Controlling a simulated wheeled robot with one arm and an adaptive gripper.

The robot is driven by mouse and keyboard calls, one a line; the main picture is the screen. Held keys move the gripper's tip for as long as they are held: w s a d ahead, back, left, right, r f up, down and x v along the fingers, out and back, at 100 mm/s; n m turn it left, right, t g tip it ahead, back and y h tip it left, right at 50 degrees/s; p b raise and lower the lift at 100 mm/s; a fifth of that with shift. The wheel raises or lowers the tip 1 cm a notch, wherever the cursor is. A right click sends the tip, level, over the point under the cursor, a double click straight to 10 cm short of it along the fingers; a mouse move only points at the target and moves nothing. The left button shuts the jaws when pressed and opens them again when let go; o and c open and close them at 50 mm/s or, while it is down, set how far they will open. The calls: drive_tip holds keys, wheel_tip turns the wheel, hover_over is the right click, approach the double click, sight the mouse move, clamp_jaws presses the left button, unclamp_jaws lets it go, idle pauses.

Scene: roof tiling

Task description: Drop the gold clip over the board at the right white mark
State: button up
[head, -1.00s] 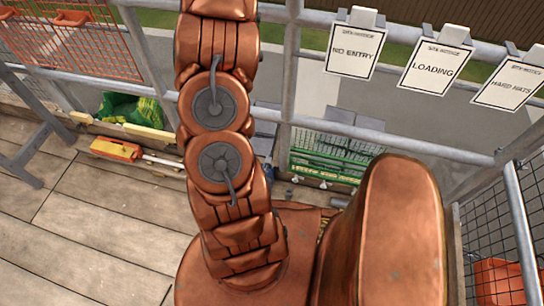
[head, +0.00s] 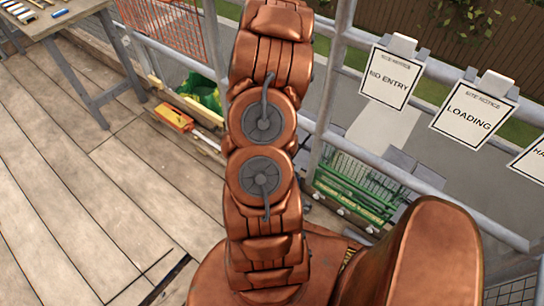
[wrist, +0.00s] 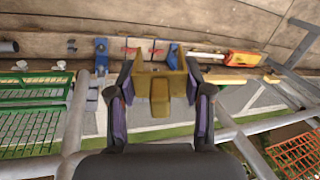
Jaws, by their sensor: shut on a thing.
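The gold clip (wrist: 160,96) is held between the two fingers of my gripper (wrist: 160,76) in the wrist view. It hangs in front of the low board at the deck edge (wrist: 236,76). A blue piece stands on each side behind the clip, a left one (wrist: 102,56) and a right one (wrist: 177,57). Between them are pale patches with red marks (wrist: 149,49), partly covered by the clip. I cannot make out the right white mark, or whether the clip touches the board. In the head view my arm hides the gripper and the clip.
An orange tool (head: 174,117) lies on the deck by the rail, near a green bag (head: 205,97). A workbench (head: 70,15) with several small pieces stands at the upper left. Rails, a green crate (head: 355,187) and hanging signs (head: 391,77) are at the right. The left deck is clear.

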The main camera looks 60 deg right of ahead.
drive_tip(key=w+d+f+m+g+h+b, duration=0.1)
drive_tip(key=w+d+f+m+b, duration=0.3)
drive_tip(key=w+d+f+b, duration=1.25)
drive_tip(key=w+d+f+m+g+b, duration=0.1)
drive_tip(key=d+f+m+b, duration=0.1)
drive_tip(key=f+b, duration=0.3)
drive_tip(key=w+d+f+m+b, duration=0.1)
drive_tip(key=d+f+b, duration=0.2)
drive_tip(key=f+b, duration=0.25)
drive_tip(key=s+d+f+m+g+b, duration=0.1)
drive_tip(key=s+d+f+m+b, duration=0.3)
drive_tip(key=b, duration=0.3)
drive_tip(key=s+d+f+m+g+b, duration=0.1)
drive_tip(key=s+f+m+b, duration=0.25)
drive_tip(key=f+b, duration=0.4)
drive_tip(key=s+d+f+m, duration=0.1)
drive_tip(key=s+d+m, duration=0.1)
drive_tip(key=s, duration=0.2)
drive_tip(key=s+d+f+m+b, duration=0.1)
drive_tip(key=s+d+m, duration=0.1)
drive_tip(key=s, duration=0.3)
drive_tip(key=s+d+m, duration=0.2)
drive_tip(key=s, duration=0.2)
drive_tip(key=shift+s+f+y, duration=0.3)
drive_tip(key=shift+f+y, duration=0.1)
drive_tip(key=shift+d+f+b, duration=0.1)
drive_tip(key=shift+f+b, duration=0.15)
drive_tip(key=shift+b, duration=0.2)
